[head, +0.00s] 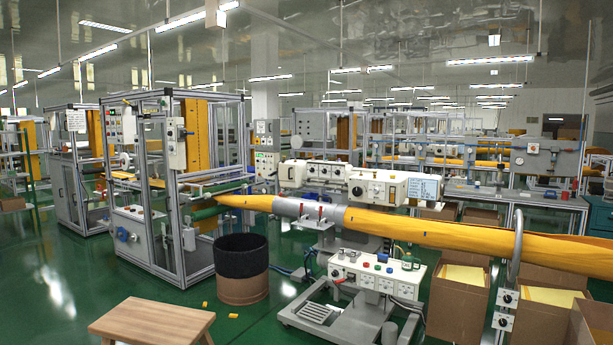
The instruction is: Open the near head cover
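A machine in the middle carries cream-coloured head housings. The larger housing (396,187) on the right has round knobs and a lettered panel on its face. A second housing (308,174) sits to its left and also has knobs. I cannot tell which part is the near head cover, and no cover visibly stands open. A long yellow felt tube (465,232) runs just below the heads, through a grey sleeve (312,212), with its pointed end to the left. My gripper is not in view.
A control box (375,275) on a grey wheeled base stands below the heads. A wooden stool (152,322) and a black-and-brown bin (241,268) are in front at left. Cardboard boxes (458,300) stand at right. Green floor (50,290) is open at left.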

